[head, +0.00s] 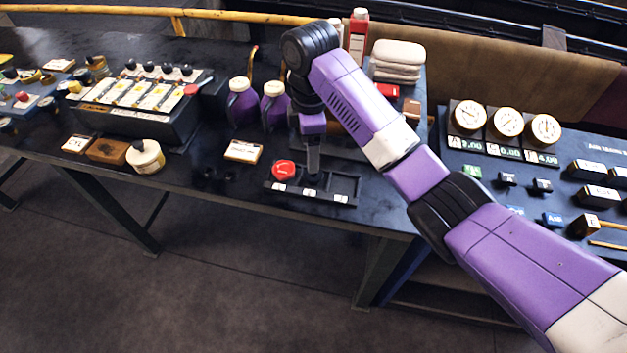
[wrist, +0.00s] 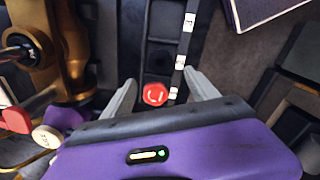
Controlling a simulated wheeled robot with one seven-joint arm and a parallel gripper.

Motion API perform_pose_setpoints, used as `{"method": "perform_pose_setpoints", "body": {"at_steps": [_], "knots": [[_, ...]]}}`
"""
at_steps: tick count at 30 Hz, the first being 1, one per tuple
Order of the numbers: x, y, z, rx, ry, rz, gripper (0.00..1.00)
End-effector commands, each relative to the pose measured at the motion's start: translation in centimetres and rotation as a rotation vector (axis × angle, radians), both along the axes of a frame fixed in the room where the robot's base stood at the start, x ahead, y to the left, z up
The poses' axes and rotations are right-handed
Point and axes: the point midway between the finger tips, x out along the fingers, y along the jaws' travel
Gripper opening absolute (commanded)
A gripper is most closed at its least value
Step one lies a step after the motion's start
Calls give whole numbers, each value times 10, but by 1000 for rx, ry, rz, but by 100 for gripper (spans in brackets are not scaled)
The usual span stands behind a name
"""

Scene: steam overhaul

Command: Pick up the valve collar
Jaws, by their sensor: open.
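A red round piece (head: 284,169) with a small pale mark sits at the left end of a dark compartment tray (head: 345,186) with white labels. It may be the valve collar; I cannot tell for sure. In the wrist view the red piece (wrist: 155,94) lies between my finger lines, nearer the left finger. My gripper (head: 314,178) is over the tray, just right of the red piece in the head view. In the wrist view my gripper (wrist: 161,80) is open with nothing held. Whether the fingers touch the tray is unclear.
Two purple jugs (head: 243,103) stand behind the tray to the left. A brass fitting (wrist: 72,45) is at the left in the wrist view. A labelled block (head: 243,151) lies left of the tray. A gauge panel (head: 507,135) stands right. The bench's front edge is close to the tray.

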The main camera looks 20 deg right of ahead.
Motion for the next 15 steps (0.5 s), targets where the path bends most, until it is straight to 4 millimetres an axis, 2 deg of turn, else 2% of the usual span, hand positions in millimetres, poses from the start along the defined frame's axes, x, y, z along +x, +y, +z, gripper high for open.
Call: {"method": "perform_pose_setpoints", "body": {"at_steps": [11, 15], "knots": [[-3, -1, -33, -4, 10, 22, 68], [-4, -2, -51, -2, 11, 20, 68]]}}
